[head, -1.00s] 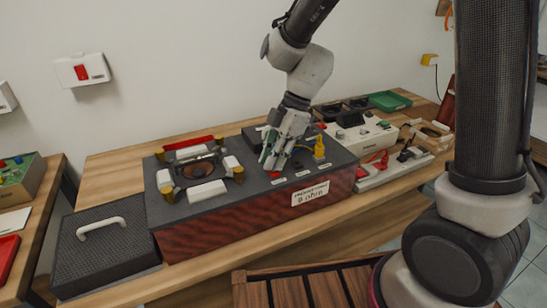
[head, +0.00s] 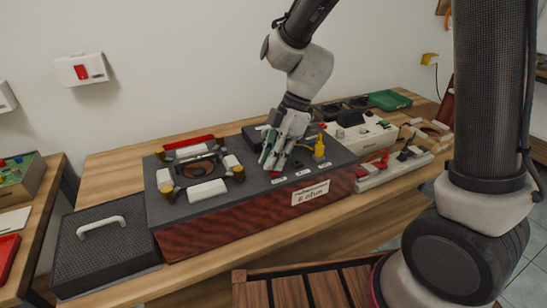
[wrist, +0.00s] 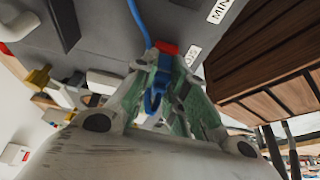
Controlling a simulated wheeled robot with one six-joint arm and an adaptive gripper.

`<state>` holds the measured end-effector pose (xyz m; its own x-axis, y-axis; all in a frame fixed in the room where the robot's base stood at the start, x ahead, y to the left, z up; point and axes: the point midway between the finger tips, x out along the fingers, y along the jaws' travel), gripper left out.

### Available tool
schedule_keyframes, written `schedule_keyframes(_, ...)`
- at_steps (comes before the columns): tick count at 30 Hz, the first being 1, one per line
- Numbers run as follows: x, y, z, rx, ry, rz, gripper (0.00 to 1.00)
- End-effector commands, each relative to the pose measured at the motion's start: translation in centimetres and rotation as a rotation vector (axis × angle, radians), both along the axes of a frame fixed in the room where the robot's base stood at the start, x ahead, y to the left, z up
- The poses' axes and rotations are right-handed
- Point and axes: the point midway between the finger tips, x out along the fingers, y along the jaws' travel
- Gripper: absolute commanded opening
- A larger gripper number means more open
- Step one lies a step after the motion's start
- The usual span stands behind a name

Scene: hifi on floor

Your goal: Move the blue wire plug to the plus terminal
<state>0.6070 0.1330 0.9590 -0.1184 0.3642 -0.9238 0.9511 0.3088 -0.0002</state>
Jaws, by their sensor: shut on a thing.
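My gripper (head: 272,164) points down at the top of the dark box with red-brown sides (head: 228,222). In the wrist view its green-padded fingers (wrist: 170,100) are shut on the blue plug (wrist: 158,88). A blue wire (wrist: 137,22) runs from near the plug to the top edge. A red terminal (wrist: 167,47) lies just beyond the plug, close to a partly hidden label (wrist: 192,55). I cannot tell whether the plug touches or enters the terminal. Another label (wrist: 221,9), cut off, begins with "MIN". In the head view the fingers hide the plug.
A yellow plug (head: 319,148) stands on the box to the right of my gripper. A black case with a handle (head: 104,250) is at left. A white device (head: 362,136) stands behind right.

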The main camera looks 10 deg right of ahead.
Motion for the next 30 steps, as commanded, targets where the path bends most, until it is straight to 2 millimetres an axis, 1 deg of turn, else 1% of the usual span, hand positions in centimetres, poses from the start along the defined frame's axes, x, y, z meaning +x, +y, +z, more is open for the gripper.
schedule_keyframes(26,0.0,-0.01,-0.14,0.0,0.0,0.0,0.0)
schedule_keyframes(27,0.0,-0.01,-0.14,0.0,0.0,0.0,0.2)
schedule_keyframes(29,0.0,-0.01,-0.14,0.0,0.0,0.0,0.3)
schedule_keyframes(30,0.0,-0.01,-0.14,0.0,0.0,0.0,0.38)
